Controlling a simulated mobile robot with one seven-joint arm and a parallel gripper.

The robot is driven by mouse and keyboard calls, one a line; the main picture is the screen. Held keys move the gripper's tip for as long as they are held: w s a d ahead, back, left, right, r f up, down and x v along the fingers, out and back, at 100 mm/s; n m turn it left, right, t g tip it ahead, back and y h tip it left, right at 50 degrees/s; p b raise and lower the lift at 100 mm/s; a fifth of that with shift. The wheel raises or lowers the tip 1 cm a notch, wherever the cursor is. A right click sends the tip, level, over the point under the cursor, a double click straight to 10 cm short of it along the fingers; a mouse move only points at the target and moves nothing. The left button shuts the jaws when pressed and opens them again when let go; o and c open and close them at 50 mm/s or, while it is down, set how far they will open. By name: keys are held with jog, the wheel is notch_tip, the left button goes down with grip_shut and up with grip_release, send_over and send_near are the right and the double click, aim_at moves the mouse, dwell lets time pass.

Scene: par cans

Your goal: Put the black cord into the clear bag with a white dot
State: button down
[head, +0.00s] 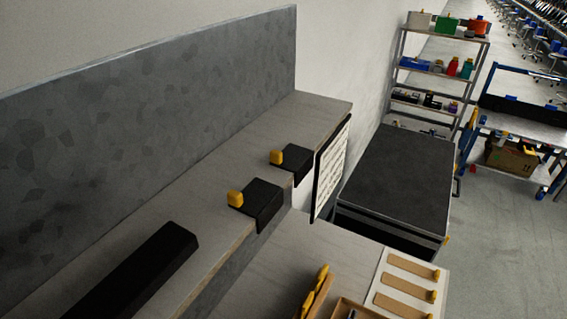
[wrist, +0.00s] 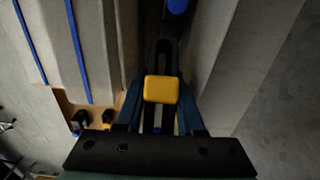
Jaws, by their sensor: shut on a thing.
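My gripper (wrist: 160,108) shows in the wrist view, with dark blue fingers on both sides of a yellow block (wrist: 160,90). It is shut on this block. A black looped thing (wrist: 161,46), which looks like the black cord, reaches up in the picture from behind the block and seems joined to it. Its far end and lower part are partly hidden. My gripper is not in the head view. I cannot make out a clear bag with a white dot in either view.
In the head view, a grey ledge (head: 205,185) bears black brackets (head: 262,204) with yellow blocks and a long black bar (head: 135,270). Below are a worktop with wooden pieces (head: 405,290), a dark-topped cabinet (head: 395,180) and a stocked shelf rack (head: 440,70). Open floor lies right.

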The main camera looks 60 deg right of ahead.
jog(key=shift+c, duration=2.2)
grip_release()
jog(key=shift+w+d+r, duration=0.1)
jog(key=c, duration=0.4)
jog(key=shift+o, duration=0.2)
notch_tip(320, 180, up, 3)
jog(key=p, duration=0.3)
jog(key=shift+r, duration=0.15)
jog(key=shift+r+p, duration=0.55)
jog(key=shift+r, duration=3.3)
